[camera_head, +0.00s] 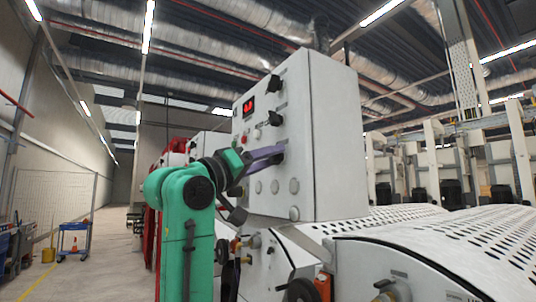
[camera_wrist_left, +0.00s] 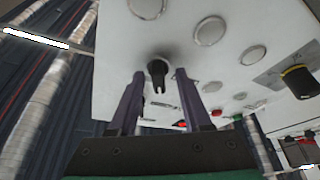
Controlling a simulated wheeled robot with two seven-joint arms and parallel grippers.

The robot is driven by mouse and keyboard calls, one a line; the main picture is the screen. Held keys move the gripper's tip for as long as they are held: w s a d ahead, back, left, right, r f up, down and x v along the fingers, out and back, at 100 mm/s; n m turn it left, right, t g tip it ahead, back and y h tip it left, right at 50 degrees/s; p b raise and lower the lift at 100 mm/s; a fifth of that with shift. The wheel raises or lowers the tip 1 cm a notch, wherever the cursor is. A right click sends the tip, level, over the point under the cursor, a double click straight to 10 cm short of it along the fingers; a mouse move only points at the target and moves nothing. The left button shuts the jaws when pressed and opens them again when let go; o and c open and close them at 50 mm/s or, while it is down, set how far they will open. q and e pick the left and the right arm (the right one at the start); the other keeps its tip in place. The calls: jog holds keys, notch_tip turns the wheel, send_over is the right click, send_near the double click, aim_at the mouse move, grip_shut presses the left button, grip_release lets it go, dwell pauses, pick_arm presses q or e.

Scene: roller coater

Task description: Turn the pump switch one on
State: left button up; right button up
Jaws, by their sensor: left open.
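A white control box (camera_head: 335,135) carries black rotary switches on its front, two of them an upper switch (camera_head: 274,83) and a lower switch (camera_head: 274,118). I cannot read which one is pump switch one. My left gripper (camera_head: 278,154) reaches the panel below these two in the head view. In the left wrist view, a black switch (camera_wrist_left: 158,70) sits between the two spread purple fingers of the left gripper (camera_wrist_left: 160,74). The fingers appear to flank it without closing on it; I cannot tell whether they touch it. My right gripper is not in view.
Round silver buttons (camera_wrist_left: 210,31) lie close to the fingers. A red display (camera_head: 248,106) is on the panel. A black-and-yellow knob (camera_wrist_left: 298,81) shows at the right of the wrist view. Perforated white covers (camera_head: 480,235) stand right; the aisle floor (camera_head: 115,240) at left is mostly open.

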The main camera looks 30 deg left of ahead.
pick_arm(q)
grip_shut()
jog(key=shift+m+h, duration=0.3)
jog(key=shift+a+r+m+g+h+p, duration=0.1)
jog(key=shift+m+g+h+p, duration=0.85)
jog(key=shift+m, duration=1.8)
jog(key=shift+a+f+m+g+h+p, duration=0.1)
jog(key=shift+m+g+h+p, duration=0.3)
jog(key=shift+m+h, duration=1.7)
jog(key=shift+r+m+g+h+p, duration=0.1)
jog(key=shift+m+g+h+p, duration=0.55)
jog(key=shift+m, duration=2.8)
jog(key=shift+m+g, duration=0.3)
